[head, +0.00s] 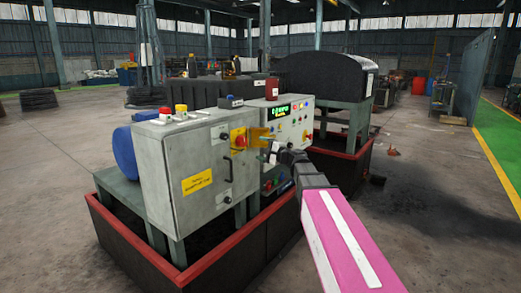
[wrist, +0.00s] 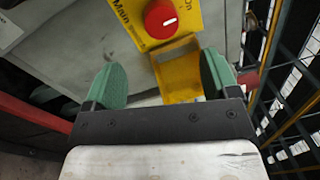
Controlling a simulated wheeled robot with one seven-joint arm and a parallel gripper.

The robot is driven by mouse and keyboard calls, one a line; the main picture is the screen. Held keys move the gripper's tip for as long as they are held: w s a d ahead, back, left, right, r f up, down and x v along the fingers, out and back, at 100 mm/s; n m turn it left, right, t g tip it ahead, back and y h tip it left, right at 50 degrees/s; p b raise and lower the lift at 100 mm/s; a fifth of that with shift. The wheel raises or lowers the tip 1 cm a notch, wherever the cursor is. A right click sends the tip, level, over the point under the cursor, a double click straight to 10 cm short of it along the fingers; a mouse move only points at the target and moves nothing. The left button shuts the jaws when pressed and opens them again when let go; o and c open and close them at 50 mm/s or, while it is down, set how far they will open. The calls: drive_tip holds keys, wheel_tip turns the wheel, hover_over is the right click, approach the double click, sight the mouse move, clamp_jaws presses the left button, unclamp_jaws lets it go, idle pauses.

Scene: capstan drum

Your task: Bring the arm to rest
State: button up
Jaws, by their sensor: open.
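My arm (head: 340,235), pink and white, reaches from the lower right towards the control cabinet. My gripper (head: 275,152) is in front of the cabinet's right side, close to the yellow plate with the red rotary switch (head: 239,140). In the wrist view my gripper (wrist: 160,88) shows two green finger pads spread wide apart with nothing between them but the view of a yellow bracket (wrist: 180,72) beyond. The red switch (wrist: 160,18) lies above and ahead of the fingers on its yellow plate. I cannot tell whether a finger touches the bracket.
The grey cabinet (head: 190,185) stands inside a red-rimmed dark tray (head: 180,275). A second panel with a green display (head: 290,125) is just behind my gripper. A black drum cover (head: 320,75) stands farther back. Open floor (head: 440,220) lies to the right.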

drive_tip(key=s+d+f+n+g+h, duration=0.25)
drive_tip(key=s+f, duration=0.35)
drive_tip(key=f, duration=0.6)
drive_tip(key=s+d+f+n+g+h, duration=0.1)
drive_tip(key=s+f+n+g+h, duration=0.4)
drive_tip(key=f, duration=0.6)
drive_tip(key=s+d+f+n+g+h, duration=0.2)
drive_tip(key=s+d+f+g+h, duration=0.2)
drive_tip(key=s+d+f+h, duration=0.3)
drive_tip(key=s+d+f, duration=0.5)
drive_tip(key=s+f, duration=0.2)
drive_tip(key=s, duration=0.2)
drive_tip(key=shift+n, duration=0.25)
